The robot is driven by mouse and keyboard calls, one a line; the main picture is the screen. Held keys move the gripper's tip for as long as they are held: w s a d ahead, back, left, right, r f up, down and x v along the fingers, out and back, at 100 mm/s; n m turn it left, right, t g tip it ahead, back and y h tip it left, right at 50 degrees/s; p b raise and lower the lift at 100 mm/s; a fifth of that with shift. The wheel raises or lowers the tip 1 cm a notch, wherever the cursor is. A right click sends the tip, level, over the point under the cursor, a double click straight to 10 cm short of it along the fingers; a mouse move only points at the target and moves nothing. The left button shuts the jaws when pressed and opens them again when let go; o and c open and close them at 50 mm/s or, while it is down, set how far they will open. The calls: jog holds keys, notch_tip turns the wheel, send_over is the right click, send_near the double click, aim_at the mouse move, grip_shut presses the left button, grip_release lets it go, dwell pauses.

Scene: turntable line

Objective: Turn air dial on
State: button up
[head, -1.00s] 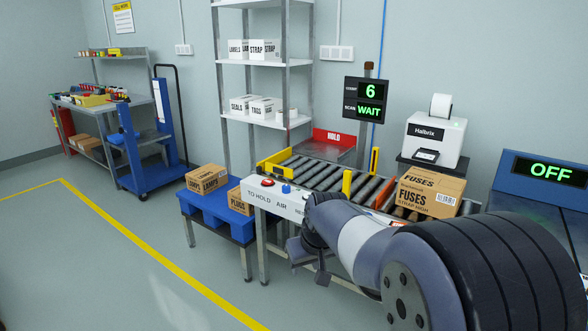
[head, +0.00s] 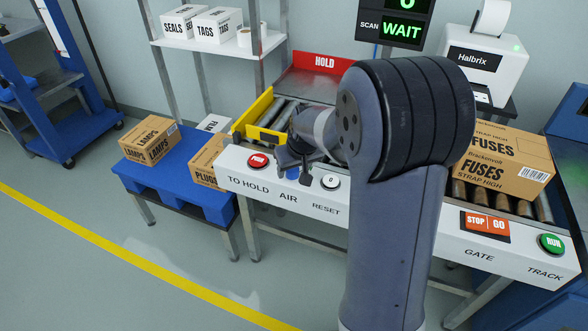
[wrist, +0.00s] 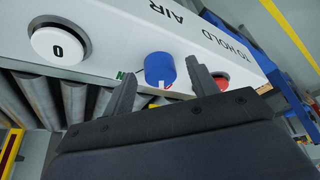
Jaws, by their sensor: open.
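The air dial is a round blue knob (wrist: 160,68) on the white control panel (wrist: 222,38). In the wrist view a white pointer mark shows on its lower edge, with a bit of red beside it. A green letter N, partly covered, is printed to its left. My gripper (wrist: 161,80) is open, its two fingers on either side of the dial in the picture. I cannot tell whether they touch it. In the head view my gripper (head: 296,158) is over the panel above the word AIR and hides most of the dial.
The red TO HOLD button (head: 258,161) is left of the dial and the white reset button (head: 331,181) right of it. A yellow stop (head: 254,114) and rollers lie behind. The FUSES carton (head: 508,162) stands right of my arm. The SCAN display (head: 398,30) reads WAIT.

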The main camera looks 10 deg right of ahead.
jog(key=shift+w+f, duration=0.2)
jog(key=shift+w, duration=0.25)
jog(key=shift+s, duration=0.1)
jog(key=c, duration=1)
